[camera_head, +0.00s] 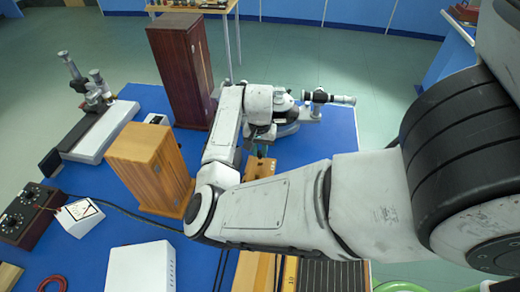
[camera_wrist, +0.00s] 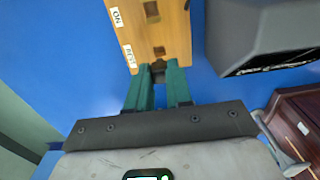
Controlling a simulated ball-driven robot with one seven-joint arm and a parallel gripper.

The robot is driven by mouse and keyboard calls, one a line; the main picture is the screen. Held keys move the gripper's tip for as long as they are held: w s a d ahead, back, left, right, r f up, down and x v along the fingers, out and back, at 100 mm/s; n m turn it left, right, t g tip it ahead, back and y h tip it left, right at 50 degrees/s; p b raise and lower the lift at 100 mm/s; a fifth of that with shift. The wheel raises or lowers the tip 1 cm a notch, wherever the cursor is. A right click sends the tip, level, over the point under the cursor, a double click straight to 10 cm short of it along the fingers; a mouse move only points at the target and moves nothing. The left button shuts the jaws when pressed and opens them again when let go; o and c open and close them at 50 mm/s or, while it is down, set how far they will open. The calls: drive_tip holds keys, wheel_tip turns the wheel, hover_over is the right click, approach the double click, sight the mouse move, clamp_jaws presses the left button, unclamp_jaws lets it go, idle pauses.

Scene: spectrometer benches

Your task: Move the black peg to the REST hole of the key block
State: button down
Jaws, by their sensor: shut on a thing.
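The wooden key block (camera_wrist: 175,28) fills the top middle of the wrist view, with ON and REST labels along its left edge. A square hole (camera_wrist: 151,9) is beside ON, and the REST hole (camera_wrist: 159,50) is beside REST, both showing uncovered. My gripper (camera_wrist: 159,74) has green fingers shut on the black peg (camera_wrist: 158,67). The peg's dark end shows between the fingertips, just below the REST hole in the picture; its height above the block is unclear. In the head view the block (camera_head: 260,168) is partly hidden behind my arm, with my gripper (camera_head: 261,150) at it.
A dark grey housing (camera_wrist: 262,35) stands close right of the block in the wrist view. In the head view, a light wooden box (camera_head: 150,165) and a tall dark wooden box (camera_head: 180,70) stand left of my arm. A cable crosses the blue bench (camera_head: 115,190).

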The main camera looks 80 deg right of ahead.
sight(260, 158)
drive_tip(key=shift+f+b, duration=1.35)
drive_tip(key=shift+f, duration=0.7)
drive_tip(key=c, duration=0.9)
unclamp_jaws()
drive_tip(key=shift+c, duration=0.2)
wheel_tip(260, 158, up, 11)
drive_tip(key=shift+f+b, duration=0.1)
drive_tip(key=shift+b, duration=0.4)
